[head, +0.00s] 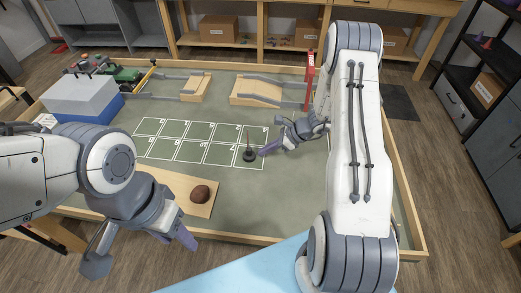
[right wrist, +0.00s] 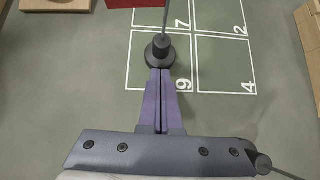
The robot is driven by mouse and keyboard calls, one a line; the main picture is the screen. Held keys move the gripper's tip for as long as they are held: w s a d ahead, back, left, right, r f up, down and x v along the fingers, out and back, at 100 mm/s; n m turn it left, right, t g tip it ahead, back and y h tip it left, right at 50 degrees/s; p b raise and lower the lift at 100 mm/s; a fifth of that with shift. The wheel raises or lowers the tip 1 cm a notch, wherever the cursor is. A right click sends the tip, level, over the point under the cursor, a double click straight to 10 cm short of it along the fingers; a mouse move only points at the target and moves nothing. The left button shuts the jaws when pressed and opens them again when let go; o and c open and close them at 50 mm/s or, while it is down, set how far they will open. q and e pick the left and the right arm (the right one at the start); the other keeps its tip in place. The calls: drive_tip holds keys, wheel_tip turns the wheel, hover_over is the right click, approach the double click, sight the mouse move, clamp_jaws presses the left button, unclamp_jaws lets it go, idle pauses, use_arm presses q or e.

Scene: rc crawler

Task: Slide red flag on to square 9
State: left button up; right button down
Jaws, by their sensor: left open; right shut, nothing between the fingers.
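The flag has a dark round base (head: 249,156) and a thin upright pole. Its base (right wrist: 160,56) stands inside square 9 (right wrist: 138,80), apparently clear of the white lines. A red patch (right wrist: 135,3) beside the pole at the top edge of the right wrist view looks like the flag cloth; no red cloth can be made out on the pole in the head view. My right gripper (right wrist: 160,74) is shut and empty, its fingertips at the base's near side, apparently touching. It also shows in the head view (head: 263,151). My left gripper (head: 140,254) is open and empty.
The white-lined grid (head: 190,140) lies on a green mat inside a wooden rim. A wooden board (head: 165,180) bears a brown ball-like object (head: 200,194). Wooden ramps (head: 255,90), a red post (head: 310,72), a green crawler (head: 122,74) and a blue-white block (head: 82,97) stand around it.

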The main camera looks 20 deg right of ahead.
drive_tip(key=shift+s+d, duration=0.25)
drive_tip(key=shift+d, duration=0.25)
drive_tip(key=shift+s+d, duration=0.25)
drive_tip(key=shift+d, duration=0.25)
drive_tip(key=v, duration=1)
